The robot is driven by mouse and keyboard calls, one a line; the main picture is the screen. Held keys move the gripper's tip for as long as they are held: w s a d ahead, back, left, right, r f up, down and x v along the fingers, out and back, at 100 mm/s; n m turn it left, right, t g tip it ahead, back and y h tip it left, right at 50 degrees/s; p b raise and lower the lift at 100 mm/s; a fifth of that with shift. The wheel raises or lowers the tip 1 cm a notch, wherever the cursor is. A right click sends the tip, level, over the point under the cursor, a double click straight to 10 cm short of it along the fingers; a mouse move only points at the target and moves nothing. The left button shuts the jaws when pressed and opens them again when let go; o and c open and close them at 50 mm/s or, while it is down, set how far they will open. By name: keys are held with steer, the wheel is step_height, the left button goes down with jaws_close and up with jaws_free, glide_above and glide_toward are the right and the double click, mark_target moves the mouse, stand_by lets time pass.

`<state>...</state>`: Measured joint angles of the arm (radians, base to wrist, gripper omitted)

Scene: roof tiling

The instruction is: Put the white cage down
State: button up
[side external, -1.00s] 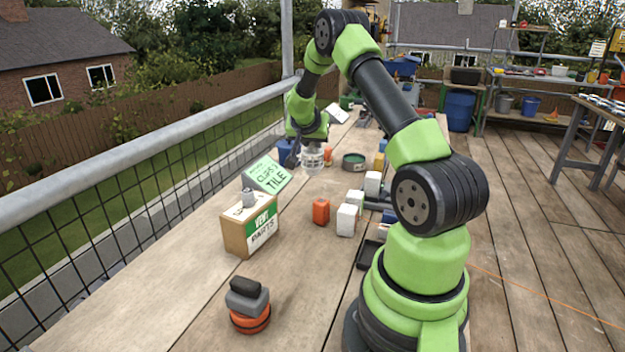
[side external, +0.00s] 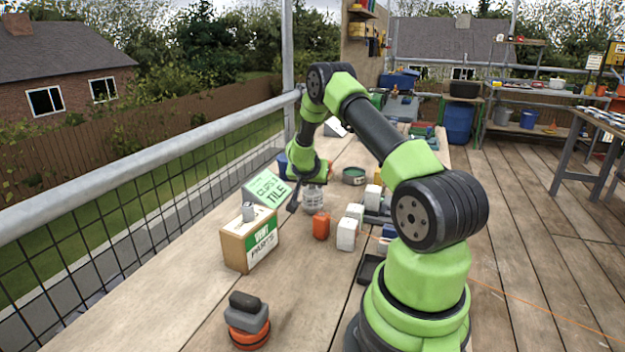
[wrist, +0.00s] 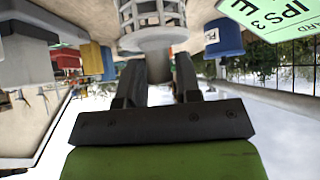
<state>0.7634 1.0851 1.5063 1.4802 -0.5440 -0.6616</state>
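The white cage (side external: 313,198) is a small barred cylinder, below my green wrist in the side view. In the wrist view its bars (wrist: 152,14) rise from a grey round base, and a grey stem runs between my two dark fingers. My gripper (wrist: 159,78) has one finger on each side of this stem and appears shut on it. In the side view my gripper (side external: 300,187) is partly hidden by the wrist. Whether the cage touches the bench is unclear.
A green-and-white tile clips box (side external: 267,188) stands close to the left. A parts box (side external: 237,248) is nearer the camera. A blue container (wrist: 223,37) shows beside the cage.

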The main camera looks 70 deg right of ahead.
steer(key=shift+o, duration=1.1)
